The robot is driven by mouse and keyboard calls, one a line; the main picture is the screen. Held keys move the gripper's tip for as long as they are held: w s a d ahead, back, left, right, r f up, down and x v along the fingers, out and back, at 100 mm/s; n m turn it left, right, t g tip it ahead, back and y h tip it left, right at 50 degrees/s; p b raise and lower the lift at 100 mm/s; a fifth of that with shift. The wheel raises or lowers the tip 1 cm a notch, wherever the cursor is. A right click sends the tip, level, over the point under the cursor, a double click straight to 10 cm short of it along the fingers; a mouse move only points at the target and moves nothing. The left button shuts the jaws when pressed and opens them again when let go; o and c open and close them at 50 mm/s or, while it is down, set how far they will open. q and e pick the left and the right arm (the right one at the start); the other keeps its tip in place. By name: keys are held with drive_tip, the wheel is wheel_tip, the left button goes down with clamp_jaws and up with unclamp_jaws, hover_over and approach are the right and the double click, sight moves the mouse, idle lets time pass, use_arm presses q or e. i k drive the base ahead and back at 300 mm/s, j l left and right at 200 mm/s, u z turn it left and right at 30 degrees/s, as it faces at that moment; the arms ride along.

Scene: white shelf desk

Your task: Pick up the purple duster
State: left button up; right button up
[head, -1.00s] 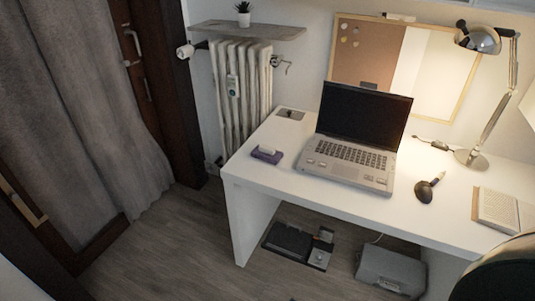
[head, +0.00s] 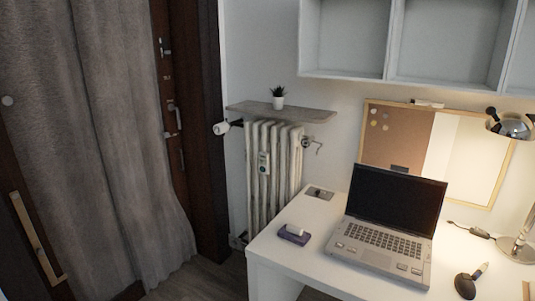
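The purple duster (head: 294,234) lies on the white desk (head: 322,269), near its left edge and to the left of the open laptop. It is small, with a purple body and a lighter patch on top. Neither of my grippers shows in the head view.
The open laptop (head: 384,237) stands right of the duster. A small dark holder with a pen (head: 467,281) and a desk lamp (head: 512,127) are farther right. A radiator (head: 272,162) with a shelf and potted plant stands behind the desk's left end. Floor shows left of the desk.

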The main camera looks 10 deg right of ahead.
sight(296, 235)
drive_tip(key=i+z, duration=0.15)
drive_tip(key=z, duration=0.3)
drive_tip(key=i+j+z, duration=0.1)
drive_tip(key=z, duration=0.35)
drive_tip(key=i+j+z, duration=0.25)
drive_tip(key=i+j, duration=0.15)
drive_tip(key=i+j+z, duration=0.3)
drive_tip(key=j, duration=0.25)
